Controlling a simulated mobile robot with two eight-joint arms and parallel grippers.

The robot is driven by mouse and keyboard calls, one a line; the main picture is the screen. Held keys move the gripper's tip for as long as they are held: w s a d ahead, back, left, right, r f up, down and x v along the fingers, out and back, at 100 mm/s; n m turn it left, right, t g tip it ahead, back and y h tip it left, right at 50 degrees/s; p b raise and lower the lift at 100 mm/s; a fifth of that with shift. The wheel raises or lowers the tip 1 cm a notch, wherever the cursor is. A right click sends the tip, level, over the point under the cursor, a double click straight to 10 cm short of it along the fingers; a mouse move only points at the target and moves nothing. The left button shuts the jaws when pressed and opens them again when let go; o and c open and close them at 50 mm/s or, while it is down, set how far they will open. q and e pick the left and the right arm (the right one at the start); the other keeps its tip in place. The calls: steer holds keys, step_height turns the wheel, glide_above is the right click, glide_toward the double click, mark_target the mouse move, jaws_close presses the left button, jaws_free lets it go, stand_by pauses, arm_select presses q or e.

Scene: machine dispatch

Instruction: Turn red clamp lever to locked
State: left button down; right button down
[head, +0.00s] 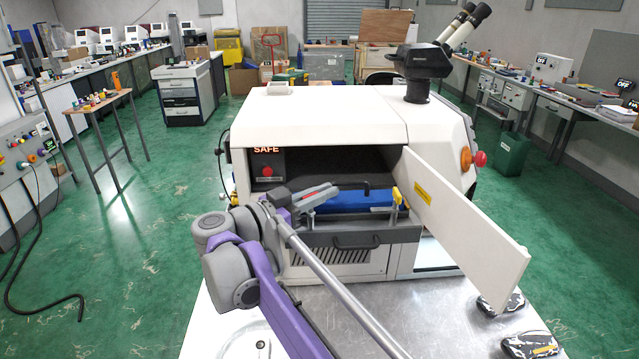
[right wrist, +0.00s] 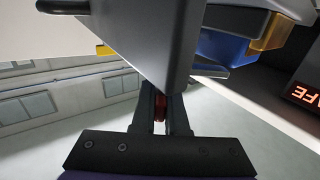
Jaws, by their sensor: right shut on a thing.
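The red clamp lever (head: 318,191) shows as a thin red strip at the left front of the machine opening. In the right wrist view a narrow red piece (right wrist: 160,108) lies between the fingers, partly hidden by them and by the grey body above. My right gripper (right wrist: 161,100) is shut on it. In the head view my right gripper (head: 304,197) reaches in from the left of the opening and covers part of the lever. I cannot tell the lever's exact angle. My left gripper is not in view.
The white machine (head: 320,125) has its door (head: 465,225) swung open to the right. Inside are a blue block (head: 355,203) and a yellow clamp part (head: 399,198). A lit SAFE sign (head: 266,149) sits above a red button (head: 267,171). Dark objects (head: 530,345) lie at the table's right.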

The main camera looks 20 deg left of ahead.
steer(key=m+g+h, duration=0.1)
steer(key=m+g+h+p, duration=0.1)
steer(key=h, duration=0.1)
steer(key=shift+s+d+r, duration=0.1)
steer(key=shift+d+r, duration=0.05)
steer(key=shift+d, duration=0.05)
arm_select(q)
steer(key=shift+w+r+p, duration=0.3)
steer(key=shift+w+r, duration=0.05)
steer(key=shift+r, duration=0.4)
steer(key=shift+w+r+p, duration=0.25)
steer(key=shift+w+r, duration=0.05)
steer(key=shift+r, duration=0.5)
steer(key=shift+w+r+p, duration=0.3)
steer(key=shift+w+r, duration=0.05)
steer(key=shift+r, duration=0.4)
arm_select(e)
steer(key=shift+s+d+m+g+h, duration=0.1)
steer(key=shift+m+g+h, duration=0.4)
steer(key=shift+m+g, duration=0.05)
steer(key=shift+s+d+m+g+h, duration=0.1)
steer(key=shift+m+g+h, duration=0.4)
steer(key=shift+m+g, duration=0.05)
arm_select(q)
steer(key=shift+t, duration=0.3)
arm_select(e)
steer(key=c, duration=0.9)
jaws_free()
steer(key=shift+c, duration=0.2)
